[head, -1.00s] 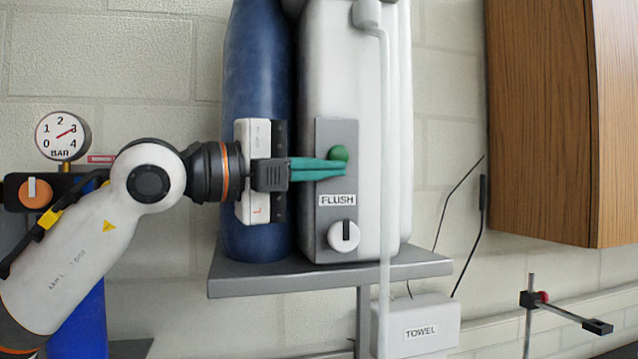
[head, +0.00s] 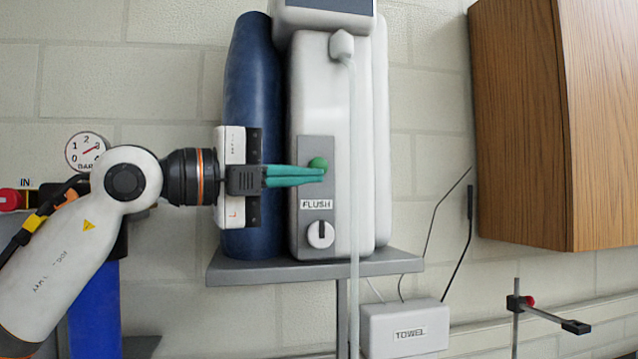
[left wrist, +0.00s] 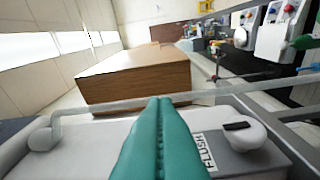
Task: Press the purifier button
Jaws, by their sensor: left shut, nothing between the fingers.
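The white purifier (head: 340,110) stands on a grey wall shelf. Its grey side panel carries a round green button (head: 317,163), a FLUSH label (head: 317,204) and a white knob (head: 320,234) below. My left gripper (head: 322,175) is shut and empty. Its green fingertips lie at the lower part of the button in the head view; I cannot tell whether they touch it. In the left wrist view the shut fingers (left wrist: 160,130) hide the button, while the FLUSH label (left wrist: 205,153) and knob (left wrist: 242,132) show beside them. My right gripper is not in view.
A dark blue cylinder (head: 252,90) stands left of the purifier on the shelf (head: 390,264). A pale tube (head: 354,200) runs down the purifier's front. A TOWEL box (head: 405,332) is below, and a wooden cabinet (head: 520,130) hangs at the right.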

